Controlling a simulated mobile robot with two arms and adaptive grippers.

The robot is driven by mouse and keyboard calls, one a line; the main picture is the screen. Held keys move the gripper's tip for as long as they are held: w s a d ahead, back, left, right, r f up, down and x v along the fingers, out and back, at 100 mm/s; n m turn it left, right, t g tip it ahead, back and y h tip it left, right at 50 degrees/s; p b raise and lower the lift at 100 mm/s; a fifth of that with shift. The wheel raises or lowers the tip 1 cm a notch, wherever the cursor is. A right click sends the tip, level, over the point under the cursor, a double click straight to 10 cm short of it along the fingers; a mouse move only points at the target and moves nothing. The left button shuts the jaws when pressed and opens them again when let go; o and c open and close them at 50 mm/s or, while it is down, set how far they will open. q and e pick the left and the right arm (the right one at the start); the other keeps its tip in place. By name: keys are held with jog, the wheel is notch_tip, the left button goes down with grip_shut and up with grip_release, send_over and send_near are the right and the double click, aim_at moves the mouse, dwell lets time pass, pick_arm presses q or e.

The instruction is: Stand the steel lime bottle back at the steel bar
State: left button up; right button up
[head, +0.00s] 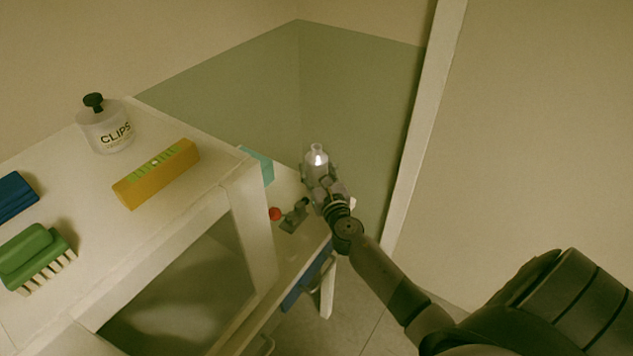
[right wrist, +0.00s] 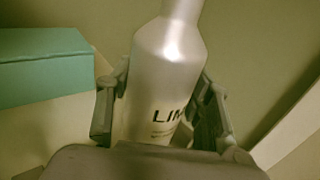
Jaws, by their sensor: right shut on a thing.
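The steel lime bottle (head: 317,158) is a silvery bottle with a narrow neck. In the right wrist view the bottle (right wrist: 165,75) shows the letters "LIM" and looks upright. My right gripper (head: 320,176) is shut on it, with one finger on each side of its body (right wrist: 160,108). The bottle's base is hidden behind the gripper, so I cannot tell whether it touches the surface below. No steel bar can be made out. My left gripper is not in view.
A teal box (head: 258,166) stands left of the bottle. A red-ended grey item (head: 291,216) lies nearer on the lower surface. The white table (head: 75,205) at left holds a CLIPS jar (head: 106,130), a yellow block (head: 157,174) and a green brush (head: 34,252). A wall edge (head: 425,125) rises at right.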

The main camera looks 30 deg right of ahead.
notch_tip(320, 180, down, 3)
jog(key=shift+r+b, duration=0.2)
jog(key=shift+b, duration=0.35)
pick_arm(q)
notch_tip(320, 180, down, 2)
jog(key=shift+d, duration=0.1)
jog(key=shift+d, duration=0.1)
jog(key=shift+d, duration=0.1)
pick_arm(e)
jog(key=shift+f, duration=0.15)
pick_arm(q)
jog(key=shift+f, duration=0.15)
pick_arm(e)
jog(key=o, duration=1.4)
